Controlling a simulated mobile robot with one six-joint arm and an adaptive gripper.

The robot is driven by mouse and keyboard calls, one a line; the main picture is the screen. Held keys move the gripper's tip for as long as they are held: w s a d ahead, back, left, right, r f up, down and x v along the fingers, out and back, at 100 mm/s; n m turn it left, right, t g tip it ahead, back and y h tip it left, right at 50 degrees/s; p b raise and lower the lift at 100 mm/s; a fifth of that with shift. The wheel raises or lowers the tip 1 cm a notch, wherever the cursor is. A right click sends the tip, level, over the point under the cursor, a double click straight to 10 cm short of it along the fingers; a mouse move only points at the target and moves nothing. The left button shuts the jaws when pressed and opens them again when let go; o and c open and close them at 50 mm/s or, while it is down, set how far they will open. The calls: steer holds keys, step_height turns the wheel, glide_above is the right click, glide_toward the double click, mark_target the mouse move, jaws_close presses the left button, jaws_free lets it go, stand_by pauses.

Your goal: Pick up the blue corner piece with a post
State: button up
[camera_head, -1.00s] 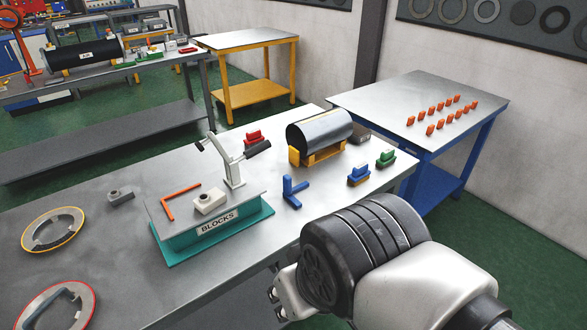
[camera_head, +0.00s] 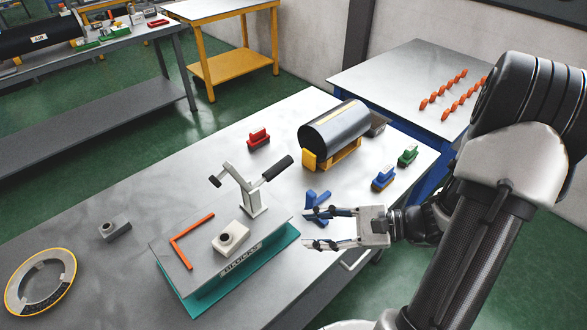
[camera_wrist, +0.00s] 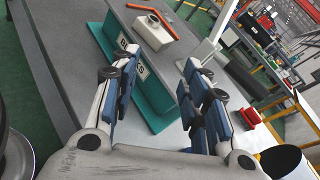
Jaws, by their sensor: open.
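The blue corner piece with a post (camera_head: 313,198) is on the grey workbench, right of the teal block stand, in the head view. My gripper (camera_head: 312,228) is open and empty, its fingers pointing left over the bench's front side. Its upper finger overlaps the lower part of the blue piece in the picture. I cannot tell how high above it the finger is. In the wrist view my gripper's two blue-padded fingers (camera_wrist: 158,68) are spread wide, facing the teal stand. I cannot make out the blue piece there.
A dark cylinder on a yellow cradle (camera_head: 334,128), a red piece (camera_head: 258,138), a blue-yellow piece (camera_head: 384,178) and a green piece (camera_head: 408,155) are around.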

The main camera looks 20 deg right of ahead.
steer(key=d+f+m+t+h, duration=0.2)
steer(key=d+f+m+t, duration=0.1)
steer(key=d+m+t, duration=0.35)
steer(key=m+t+h+p, duration=0.1)
steer(key=m+t+h, duration=0.2)
steer(key=m+h, duration=0.2)
glide_toward(315, 196)
steer(key=shift+m, duration=0.25)
steer(key=x, duration=0.2)
steer(key=b+x, duration=0.1)
steer(key=x, duration=0.1)
steer(key=r+b+x, duration=0.1)
steer(key=x, duration=0.1)
steer(key=shift+d, duration=0.2)
steer(key=w, duration=0.1)
steer(key=w+a+f+b, duration=0.1)
steer(key=w, duration=0.2)
steer(key=shift+a+f+b, duration=0.2)
steer(key=shift+a+b, duration=0.15)
steer(key=shift+b, duration=0.05)
steer(key=shift+w+a, duration=0.15)
steer(key=shift+w, duration=0.25)
steer(key=shift+r, duration=0.1)
steer(key=shift+c, duration=0.6)
jaws_close()
